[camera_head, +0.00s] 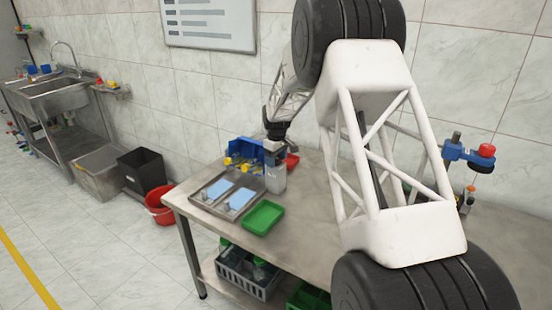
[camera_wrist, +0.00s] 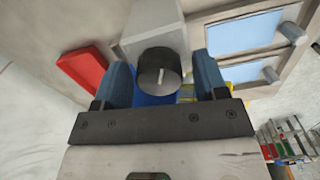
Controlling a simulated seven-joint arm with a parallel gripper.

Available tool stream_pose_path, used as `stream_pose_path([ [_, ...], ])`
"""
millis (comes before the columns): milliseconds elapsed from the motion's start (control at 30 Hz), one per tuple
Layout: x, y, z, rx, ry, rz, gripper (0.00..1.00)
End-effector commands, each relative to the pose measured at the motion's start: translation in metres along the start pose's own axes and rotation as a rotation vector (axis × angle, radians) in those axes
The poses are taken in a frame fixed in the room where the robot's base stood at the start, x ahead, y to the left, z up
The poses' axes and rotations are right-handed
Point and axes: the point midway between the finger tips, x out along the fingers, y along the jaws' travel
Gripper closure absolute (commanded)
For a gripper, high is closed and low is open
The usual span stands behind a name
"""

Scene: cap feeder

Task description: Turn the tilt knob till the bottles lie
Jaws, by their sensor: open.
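The tilt knob (camera_wrist: 160,70) is a round black knob with a white pointer line, on a grey housing (camera_wrist: 152,28) in the wrist view. The line stands nearly upright in that view. My gripper (camera_wrist: 161,64) is open, with one blue finger on each side of the knob and a visible gap to both. In the head view my gripper (camera_head: 276,132) is over the blue and yellow feeder (camera_head: 245,152) beside the grey housing (camera_head: 275,179); the knob cannot be made out there. I cannot clearly pick out the bottles or their tilt.
On the steel table (camera_head: 305,215) are a metal tray with light-blue panels (camera_head: 226,195), a green tray (camera_head: 262,217) and a red tray (camera_head: 291,161) close to the housing. A post with a red knob (camera_head: 486,151) stands at the right. The table's middle is clear.

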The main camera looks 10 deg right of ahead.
Motion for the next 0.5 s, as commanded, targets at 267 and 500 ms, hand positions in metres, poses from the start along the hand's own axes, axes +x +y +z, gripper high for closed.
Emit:
stream_pose_path([
  [267,-0.0002,0.0002,-0.0001,-0.001,0.0,0.0,0.21],
  [500,-0.0036,0.0003,-0.0002,-0.001,0.001,0.001,0.21],
])
